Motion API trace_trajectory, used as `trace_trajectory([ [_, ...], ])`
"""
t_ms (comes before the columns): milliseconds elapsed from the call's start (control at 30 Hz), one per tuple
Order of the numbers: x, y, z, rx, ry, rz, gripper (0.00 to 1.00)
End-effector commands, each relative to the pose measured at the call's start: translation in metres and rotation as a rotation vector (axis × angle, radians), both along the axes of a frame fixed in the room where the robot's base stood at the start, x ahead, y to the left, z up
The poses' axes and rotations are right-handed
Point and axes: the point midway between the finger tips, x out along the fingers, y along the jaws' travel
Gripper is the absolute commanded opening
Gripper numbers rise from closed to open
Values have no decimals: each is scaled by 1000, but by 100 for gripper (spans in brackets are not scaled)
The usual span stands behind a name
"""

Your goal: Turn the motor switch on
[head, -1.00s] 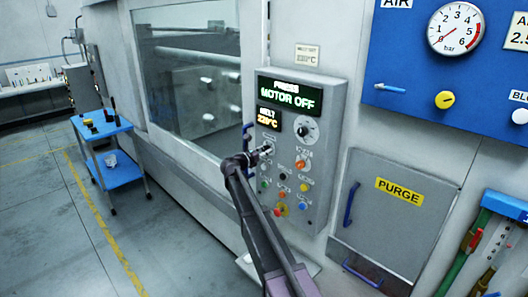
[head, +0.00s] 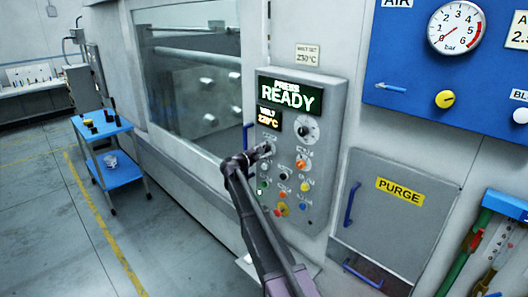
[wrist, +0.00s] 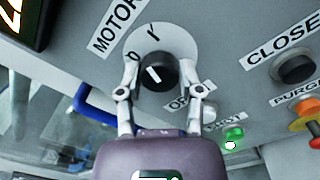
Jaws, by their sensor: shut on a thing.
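The motor switch (wrist: 160,74) is a black rotary knob with a white pointer line, on a pale round dial under a MOTOR label. In the wrist view its line slants toward the upper left. My gripper (wrist: 158,82) has a finger on each side of the knob and is shut on it. In the head view my gripper (head: 264,151) is at the left side of the grey control panel (head: 326,130), and the knob is mostly hidden behind it. The panel's display (head: 288,96) reads PRESS READY.
A lit green button (wrist: 232,138) and a black CLOSE button (wrist: 294,68) sit near the knob. A blue door handle (wrist: 92,104) is close on the left. A blue trolley (head: 118,172) stands on the floor at left. A PURGE cover (head: 400,220) is at right.

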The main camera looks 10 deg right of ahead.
Motion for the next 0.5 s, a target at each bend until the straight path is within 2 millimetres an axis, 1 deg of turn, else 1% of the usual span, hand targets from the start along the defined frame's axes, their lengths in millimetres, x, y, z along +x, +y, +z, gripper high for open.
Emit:
trace_trajectory([
  [200, -1, -2, 0, 96, -133, -4, 0],
  [500, -1, -2, 0, 165, -227, -4, 0],
])
